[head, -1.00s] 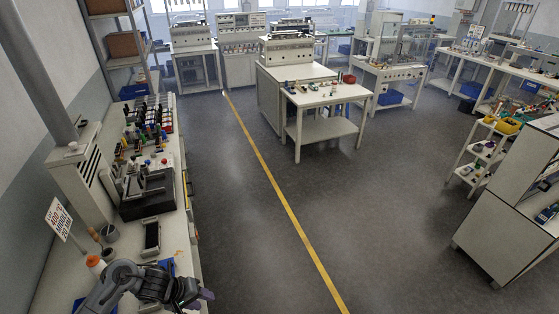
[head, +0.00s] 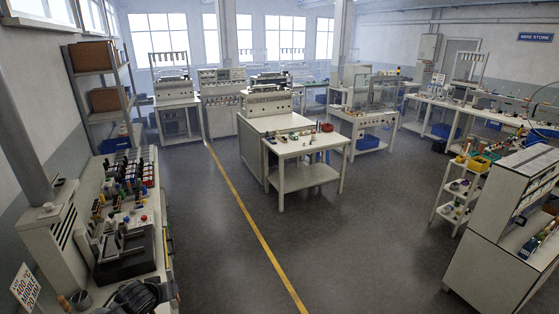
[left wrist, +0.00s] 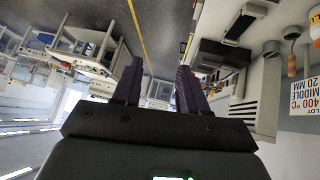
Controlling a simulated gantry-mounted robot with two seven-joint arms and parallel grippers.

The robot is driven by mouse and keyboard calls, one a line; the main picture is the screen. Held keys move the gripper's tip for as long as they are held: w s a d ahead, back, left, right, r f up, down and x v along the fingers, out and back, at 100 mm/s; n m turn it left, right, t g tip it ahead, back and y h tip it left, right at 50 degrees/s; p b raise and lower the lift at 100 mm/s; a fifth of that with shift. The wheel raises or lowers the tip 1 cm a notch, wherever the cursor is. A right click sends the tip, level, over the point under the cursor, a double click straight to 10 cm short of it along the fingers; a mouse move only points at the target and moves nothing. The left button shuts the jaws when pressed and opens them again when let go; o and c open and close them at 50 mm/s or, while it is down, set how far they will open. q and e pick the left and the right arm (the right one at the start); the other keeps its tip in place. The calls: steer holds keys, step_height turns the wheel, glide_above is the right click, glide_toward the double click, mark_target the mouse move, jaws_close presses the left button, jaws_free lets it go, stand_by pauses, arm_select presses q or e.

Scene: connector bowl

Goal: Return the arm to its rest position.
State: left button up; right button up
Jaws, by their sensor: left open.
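My left gripper (left wrist: 158,78) shows in the left wrist view with its two dark fingers spread apart and nothing between them. It is clear of the bench, with floor and distant furniture beyond the fingers. In the head view only a dark part of my left arm (head: 140,296) shows at the bottom edge, over the near end of the left bench. Its fingers cannot be made out there. My right gripper is in neither view.
The left bench (head: 93,258) carries a black machine (head: 126,256) and racks of small parts. A printed sign (head: 25,287) stands at its near end and also shows in the wrist view (left wrist: 304,96). A white table (head: 304,146) stands mid-room. The floor between is clear.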

arm_select(q)
steer(key=s+a+m+g+y, duration=0.3)
steer(key=s+a+g, duration=0.25)
steer(key=a, duration=0.35)
steer(key=s+d+f+m+h, duration=0.1)
steer(key=s+d+f, duration=0.4)
steer(key=s+d, duration=0.3)
steer(key=s+d+f+m+h, duration=0.1)
steer(key=s+d+f, duration=0.45)
steer(key=s, duration=0.55)
steer(key=s+d+r+h, duration=0.1)
steer(key=s+d+r, duration=0.1)
steer(key=s, duration=0.6)
steer(key=s+d+r+h, duration=0.1)
steer(key=s+d+r, duration=0.1)
steer(key=s+d, duration=0.3)
steer(key=shift+s+d+r+m+t, duration=0.25)
steer(key=shift+s+t, duration=0.2)
steer(key=shift+s, duration=1.6)
